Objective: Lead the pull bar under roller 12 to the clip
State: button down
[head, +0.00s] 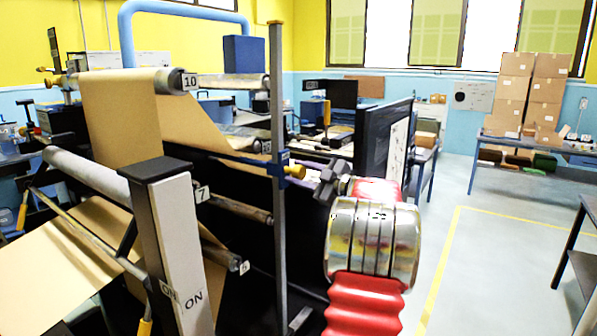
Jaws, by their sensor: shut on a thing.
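A brown kraft web (125,120) hangs from roller 10 (176,80), and a strip of it slopes down to the right. At its lower end is a thin blue bar (245,161), which looks like the pull bar, with a yellow end by the upright post. My gripper (322,183), dark and small in the head view, is just right of that yellow end. It is shut, apparently on the bar's end; the exact contact is too small to see. I cannot make out roller 12's number or pick out the clip with certainty.
A thin grey post (278,230) stands close left of my gripper. A white-faced column (178,240) stands in front. A dark panel (385,150) is behind my arm.

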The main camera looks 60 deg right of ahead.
jog(key=shift+d+f, duration=0.1)
jog(key=shift+d, duration=0.1)
jog(key=shift+w+d+r, duration=0.1)
jog(key=shift+d+r, duration=0.05)
jog(key=shift+d, duration=3.25)
jog(key=shift+w+d+r, duration=0.1)
jog(key=shift+d+r, duration=0.05)
jog(key=shift+d, duration=3.2)
jog(key=c, duration=0.8)
grip_release()
jog(key=shift+r, duration=0.1)
jog(key=shift+o, duration=0.2)
jog(key=shift+s+d+r, duration=0.1)
jog(key=shift+s+r, duration=0.05)
jog(key=shift+s, duration=0.05)
send_near(323, 158)
jog(key=shift+a+r, duration=0.5)
jog(key=shift+a, duration=0.35)
jog(key=shift+s+f, duration=0.15)
jog(key=shift+s, duration=0.05)
